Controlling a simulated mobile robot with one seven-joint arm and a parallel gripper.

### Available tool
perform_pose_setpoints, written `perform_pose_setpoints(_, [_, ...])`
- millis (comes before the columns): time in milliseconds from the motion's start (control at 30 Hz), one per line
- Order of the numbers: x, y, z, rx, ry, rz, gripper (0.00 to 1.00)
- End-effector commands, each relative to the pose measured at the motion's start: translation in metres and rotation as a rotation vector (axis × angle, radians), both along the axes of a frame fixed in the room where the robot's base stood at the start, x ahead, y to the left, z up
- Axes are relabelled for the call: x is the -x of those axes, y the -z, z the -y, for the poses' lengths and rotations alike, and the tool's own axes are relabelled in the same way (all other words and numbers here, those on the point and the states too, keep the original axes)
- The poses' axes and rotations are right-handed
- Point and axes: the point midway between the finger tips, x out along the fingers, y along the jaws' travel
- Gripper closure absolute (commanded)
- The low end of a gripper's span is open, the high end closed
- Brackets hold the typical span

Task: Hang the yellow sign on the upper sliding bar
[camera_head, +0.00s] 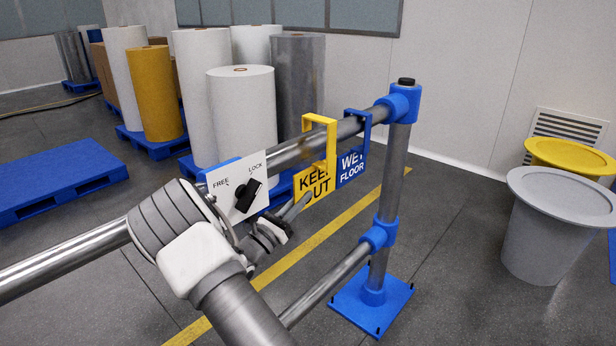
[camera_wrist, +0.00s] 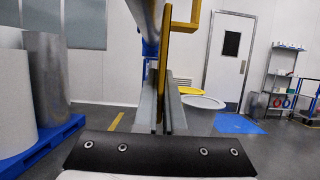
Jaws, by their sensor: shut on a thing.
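The yellow KEEP OUT sign (camera_head: 313,184) is upright at the upper bar (camera_head: 290,153), left of the blue WET FLOOR sign (camera_head: 352,165). Its yellow hook (camera_head: 320,119) passes over the top of the bar in the head view; whether it rests on the bar I cannot tell. My gripper (camera_head: 297,208) is shut on the lower left part of the sign. In the wrist view the sign (camera_wrist: 164,70) shows edge-on between my fingers (camera_wrist: 163,115), with part of its hook (camera_wrist: 185,25) to the right. The blue sign's hook (camera_head: 366,125) is over the bar.
A white FREE/LOCK panel (camera_head: 226,192) with a black knob (camera_head: 247,195) is on the bar beside my wrist. The blue-footed post (camera_head: 391,180) stands right of the signs, with a lower bar (camera_head: 325,285) beneath. Large rolls (camera_head: 242,110) on pallets stand behind; bins (camera_head: 545,240) stand right.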

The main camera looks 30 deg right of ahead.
Motion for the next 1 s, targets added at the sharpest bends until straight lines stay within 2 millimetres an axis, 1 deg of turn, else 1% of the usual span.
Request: perform_pose_setpoints(1000, [0.056,-0.001,0.023,0.001,0.0,0.0,1.0])
